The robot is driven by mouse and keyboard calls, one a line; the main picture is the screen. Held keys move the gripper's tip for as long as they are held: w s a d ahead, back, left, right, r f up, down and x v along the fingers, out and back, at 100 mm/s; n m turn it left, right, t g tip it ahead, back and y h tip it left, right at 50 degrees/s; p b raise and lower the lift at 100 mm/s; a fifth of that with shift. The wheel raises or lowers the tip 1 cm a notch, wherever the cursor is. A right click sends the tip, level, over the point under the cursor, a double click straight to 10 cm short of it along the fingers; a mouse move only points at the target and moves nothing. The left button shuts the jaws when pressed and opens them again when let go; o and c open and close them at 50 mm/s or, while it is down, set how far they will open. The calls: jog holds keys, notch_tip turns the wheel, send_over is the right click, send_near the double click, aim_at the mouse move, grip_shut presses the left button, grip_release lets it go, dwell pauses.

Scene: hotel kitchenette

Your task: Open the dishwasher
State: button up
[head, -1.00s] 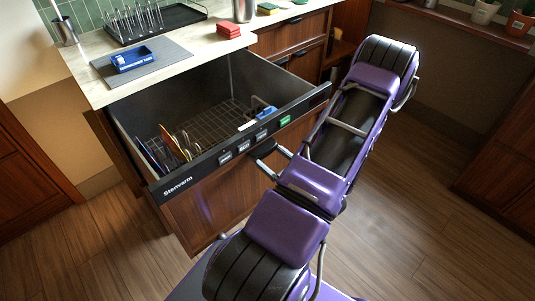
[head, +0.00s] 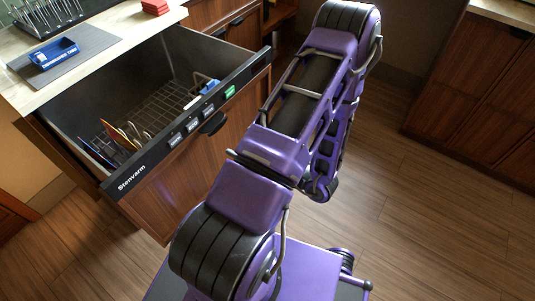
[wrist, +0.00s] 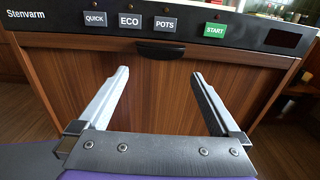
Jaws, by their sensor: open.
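The dishwasher is a wood-fronted drawer (head: 190,171) with a black control strip marked Stenvarm. In the head view it is pulled well out from under the counter, and its wire rack (head: 150,115) shows inside with plates and a blue item. Its dark handle (head: 212,123) is at the top middle of the front. In the wrist view the drawer front (wrist: 160,85) faces me, with the handle (wrist: 160,50) beyond the fingers. My gripper (wrist: 158,72) is open and empty, apart from the handle and below it in the picture. In the head view my arm hides the gripper.
On the counter (head: 105,65) are a dish rack (head: 45,15), a grey mat (head: 90,43) with a blue dishwasher-tabs box (head: 54,53), and a red sponge (head: 155,6). Cabinets (head: 480,85) stand at the right. Wooden floor (head: 420,200) is clear between.

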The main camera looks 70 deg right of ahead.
jog(key=v, duration=0.7)
jog(key=shift+s, duration=0.3)
jog(key=shift+s+a, duration=0.1)
